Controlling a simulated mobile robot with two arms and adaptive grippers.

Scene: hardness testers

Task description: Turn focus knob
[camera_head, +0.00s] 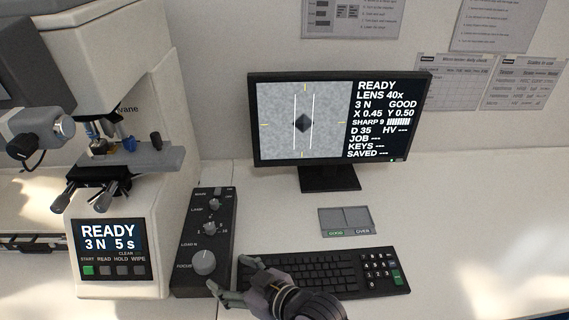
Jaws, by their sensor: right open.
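The focus knob (204,262) is a large light-grey dial at the near end of a dark control box (205,225). The box also carries two smaller knobs, one for the lamp (215,202) and one for load (211,228). My right gripper (226,278) is open, just right of and near the focus knob, its fingers spread toward the box; I cannot tell whether a finger touches the box. The monitor (338,118) reads READY, LENS 40x, SHARP 9, with a dark diamond between two white lines. My left gripper is not in view.
The hardness tester (118,240) stands at left, its display reading READY 3 N 5 s above several buttons. A keyboard (325,271) lies right of the box, partly behind my right gripper. A small two-part tray (347,220) lies below the monitor. The bench at right is clear.

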